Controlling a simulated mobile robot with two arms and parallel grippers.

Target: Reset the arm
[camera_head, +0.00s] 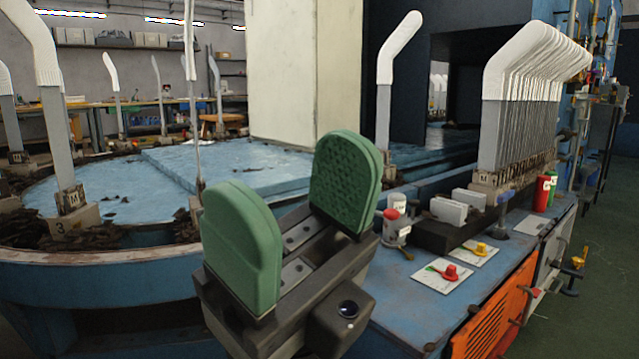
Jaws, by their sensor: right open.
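My right gripper (293,232) is in the lower middle of the head view. Its two green padded fingers stand wide apart with nothing between them, so it is open and empty. It is in front of the blue machine bench and looks clear of the boards. My left gripper is not in the view. White socks (400,47) sit on upright grey boards around the machine. A dense row of socked boards (515,110) stands at the right.
A round blue table (110,262) fills the left. The blue bench (400,300) at the right carries cards with a red knob (450,272) and a yellow knob (481,248), plus red and green cylinders. An orange panel (492,318) is on its front. Green floor (600,260) is free at far right.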

